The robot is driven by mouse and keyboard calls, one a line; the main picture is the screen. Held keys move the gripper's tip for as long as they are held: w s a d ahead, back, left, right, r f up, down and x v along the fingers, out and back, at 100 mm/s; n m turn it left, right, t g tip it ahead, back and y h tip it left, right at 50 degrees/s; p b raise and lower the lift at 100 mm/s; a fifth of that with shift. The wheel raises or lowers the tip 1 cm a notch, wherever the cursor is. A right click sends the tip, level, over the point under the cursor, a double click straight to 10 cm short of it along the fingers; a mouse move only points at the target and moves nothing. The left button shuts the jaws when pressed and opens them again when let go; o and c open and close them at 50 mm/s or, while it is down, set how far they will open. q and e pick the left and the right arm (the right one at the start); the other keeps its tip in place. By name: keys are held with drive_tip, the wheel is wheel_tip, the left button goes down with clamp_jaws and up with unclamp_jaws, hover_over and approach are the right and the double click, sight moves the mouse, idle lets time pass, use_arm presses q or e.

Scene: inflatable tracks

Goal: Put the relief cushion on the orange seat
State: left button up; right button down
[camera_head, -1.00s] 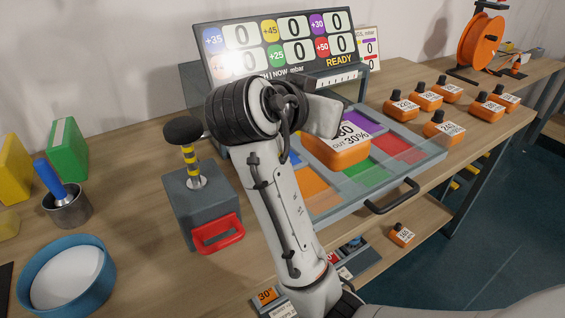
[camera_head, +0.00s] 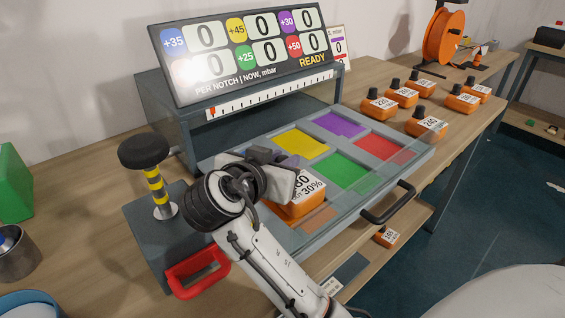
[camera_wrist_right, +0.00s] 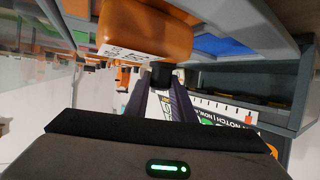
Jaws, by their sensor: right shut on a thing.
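My right gripper (camera_head: 277,172) is shut on an orange cushion (camera_head: 295,205) with a white label that reads 30% in part. In the right wrist view the cushion (camera_wrist_right: 146,25) sits beyond the fingers, which close on its black neck (camera_wrist_right: 162,75). The cushion is over the front left of the glass-edged tray (camera_head: 410,165). The orange seat (camera_head: 318,220) shows only in part beneath and beside the cushion; whether they touch I cannot tell. Yellow (camera_head: 301,143), purple (camera_head: 340,124), green (camera_head: 345,171) and red (camera_head: 379,147) seats are bare. My left gripper is out of view.
Several orange cushions (camera_head: 426,124) with black necks stand on the table at the right. A grey box with a black plunger knob (camera_head: 144,151) and red handle (camera_head: 198,272) stands left of the tray. The display (camera_head: 240,50) reads READY and zeros. A dark handle (camera_head: 388,203) juts from the tray front.

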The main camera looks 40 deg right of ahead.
drive_tip(key=shift+f, duration=0.25)
drive_tip(key=c, duration=1.5)
unclamp_jaws()
drive_tip(key=shift+v, duration=3.8)
drive_tip(key=shift+r, duration=0.15)
